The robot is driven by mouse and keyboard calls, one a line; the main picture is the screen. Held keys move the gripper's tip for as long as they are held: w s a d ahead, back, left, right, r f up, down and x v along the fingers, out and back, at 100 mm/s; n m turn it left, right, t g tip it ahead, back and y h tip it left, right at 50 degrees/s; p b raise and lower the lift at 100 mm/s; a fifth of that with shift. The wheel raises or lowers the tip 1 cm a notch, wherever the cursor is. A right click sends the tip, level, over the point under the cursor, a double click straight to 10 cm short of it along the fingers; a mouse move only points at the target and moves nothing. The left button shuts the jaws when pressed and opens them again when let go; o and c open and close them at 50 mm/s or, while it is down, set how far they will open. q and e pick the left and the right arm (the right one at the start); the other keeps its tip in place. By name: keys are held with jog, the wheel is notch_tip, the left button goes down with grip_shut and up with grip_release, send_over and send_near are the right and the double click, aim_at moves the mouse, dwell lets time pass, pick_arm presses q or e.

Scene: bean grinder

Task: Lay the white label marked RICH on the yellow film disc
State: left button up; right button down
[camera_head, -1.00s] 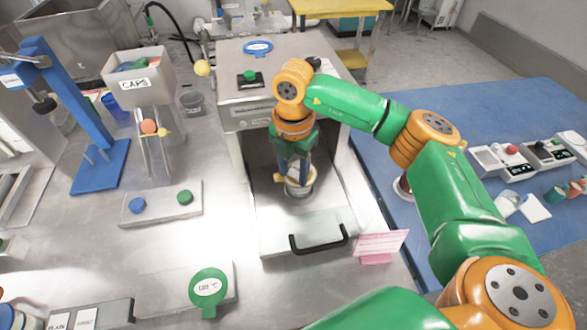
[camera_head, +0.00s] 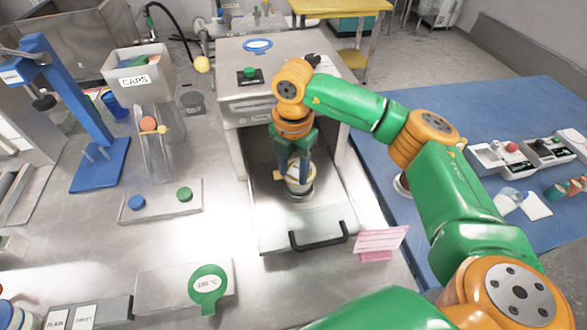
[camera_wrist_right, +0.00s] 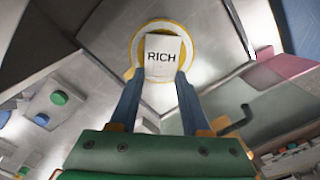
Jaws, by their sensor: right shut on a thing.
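The white label marked RICH (camera_wrist_right: 162,60) is between the fingertips of my right gripper (camera_wrist_right: 162,76) in the wrist view, and the fingers are shut on it. The yellow film disc (camera_wrist_right: 137,49) shows as a yellow rim around and behind the label. I cannot tell whether the label touches it. In the head view my right gripper (camera_head: 299,178) points down over a round container in the tray (camera_head: 275,222) of the steel machine; its fingers hide most of the label and disc. My left gripper is not in view.
The steel machine body (camera_head: 265,105) stands behind the gripper. A black handle (camera_head: 318,238) is at the tray front, with a pink card (camera_head: 380,240) to its right. A green round tag (camera_head: 208,284) lies on a plate at front left. A CAPS bin (camera_head: 138,75) stands at left.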

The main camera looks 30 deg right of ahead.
jog(key=shift+f, duration=0.1)
jog(key=shift+c, duration=1.4)
grip_release()
jog(key=shift+o, duration=1.4)
jog(key=shift+s, duration=0.1)
jog(key=shift+w+f, duration=0.1)
jog(key=shift+w, duration=0.1)
notch_tip(320, 180, up, 7)
jog(key=p, duration=0.5)
jog(key=shift+w+d+r+p, duration=0.1)
jog(key=shift+r+p, duration=0.1)
jog(key=shift+p, duration=0.2)
jog(key=shift+f, duration=0.1)
